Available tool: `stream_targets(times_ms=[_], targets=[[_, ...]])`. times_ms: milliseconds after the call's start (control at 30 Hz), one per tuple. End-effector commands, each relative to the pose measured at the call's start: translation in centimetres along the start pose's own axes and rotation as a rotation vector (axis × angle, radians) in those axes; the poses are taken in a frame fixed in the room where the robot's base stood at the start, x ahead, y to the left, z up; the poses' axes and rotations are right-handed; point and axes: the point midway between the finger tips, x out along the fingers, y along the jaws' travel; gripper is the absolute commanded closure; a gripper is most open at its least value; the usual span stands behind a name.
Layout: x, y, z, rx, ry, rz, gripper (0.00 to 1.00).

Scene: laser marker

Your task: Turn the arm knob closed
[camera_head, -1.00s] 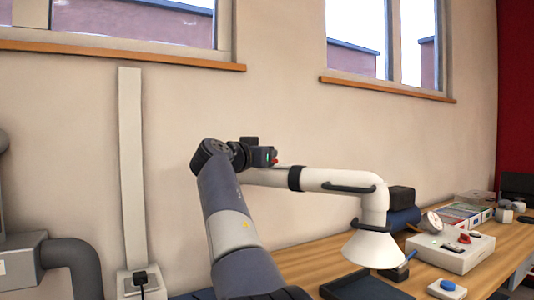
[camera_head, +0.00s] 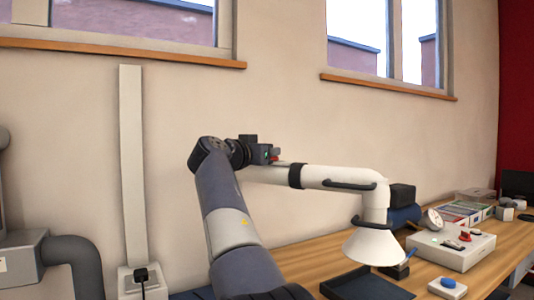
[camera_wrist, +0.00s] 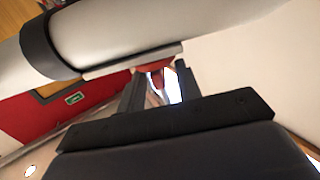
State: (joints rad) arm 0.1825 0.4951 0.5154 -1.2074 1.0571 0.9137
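The white extraction arm (camera_head: 335,180) reaches across above the bench and ends in a white cone hood (camera_head: 374,247). A small red knob (camera_head: 275,157) is on the arm's far left part, beside my gripper (camera_head: 269,154). In the wrist view the red knob (camera_wrist: 154,77) shows between the tips of my gripper's two dark fingers (camera_wrist: 160,88), under the white tube (camera_wrist: 120,35). The fingers stand apart, and a bright gap shows between the knob and the right finger. I cannot tell whether the left finger touches the knob.
The wooden bench (camera_head: 322,250) carries a black tray (camera_head: 365,284), a white control box (camera_head: 452,247) with a red button and a small box with a blue button (camera_head: 447,284). The wall with windows is close behind the arm. A white duct (camera_head: 132,170) runs up it.

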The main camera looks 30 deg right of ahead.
Motion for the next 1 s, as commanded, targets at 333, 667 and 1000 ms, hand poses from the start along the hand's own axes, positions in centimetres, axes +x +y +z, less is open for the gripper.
stream_targets(times_ms=[333, 667, 1000], targets=[[-6.8, -0.1, 0.1, 0.0, 0.001, -0.005, 0.67], [-10.1, 0.0, 0.1, -0.001, 0.0, 0.0, 0.67], [-10.1, 0.0, 0.1, -0.001, 0.0, 0.001, 0.67]])
